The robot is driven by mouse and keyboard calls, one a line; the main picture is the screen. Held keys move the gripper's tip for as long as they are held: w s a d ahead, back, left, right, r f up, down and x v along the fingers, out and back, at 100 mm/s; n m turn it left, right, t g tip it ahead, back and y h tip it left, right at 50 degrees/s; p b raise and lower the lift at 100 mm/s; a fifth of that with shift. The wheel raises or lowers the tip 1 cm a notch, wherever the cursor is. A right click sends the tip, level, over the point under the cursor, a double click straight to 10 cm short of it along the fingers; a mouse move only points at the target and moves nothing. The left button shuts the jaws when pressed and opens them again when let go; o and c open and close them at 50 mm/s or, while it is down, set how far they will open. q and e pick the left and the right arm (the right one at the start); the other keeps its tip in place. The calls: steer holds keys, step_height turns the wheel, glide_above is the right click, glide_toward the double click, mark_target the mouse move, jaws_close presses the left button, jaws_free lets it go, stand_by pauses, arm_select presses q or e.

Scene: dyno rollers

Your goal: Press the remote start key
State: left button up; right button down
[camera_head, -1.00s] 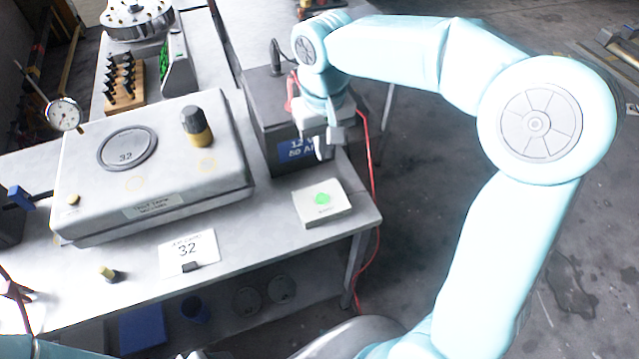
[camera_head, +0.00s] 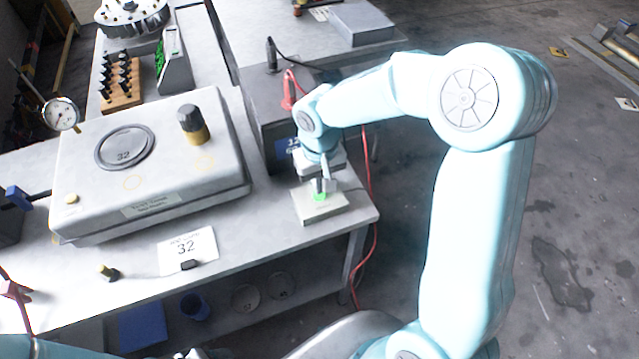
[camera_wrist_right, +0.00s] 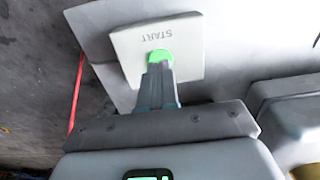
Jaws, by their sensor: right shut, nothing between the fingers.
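The remote start key is a green button (camera_head: 319,196) on a pale box (camera_head: 325,211) at the right front corner of the bench. In the right wrist view the box (camera_wrist_right: 189,41) reads "START", and the green button (camera_wrist_right: 158,56) is partly hidden behind my fingertips. My right gripper (camera_head: 322,188) points down and is shut and empty, with its fingertips at the button. In the right wrist view the gripper (camera_wrist_right: 158,68) overlaps the button's edge; I cannot tell whether it is pressed down. My left gripper does not show clearly.
A large grey fixture (camera_head: 150,165) with a yellow-black knob (camera_head: 193,124) fills the left of the bench. A red cable hangs at the bench's right edge.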

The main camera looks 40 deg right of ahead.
steer(key=shift+f, duration=0.75)
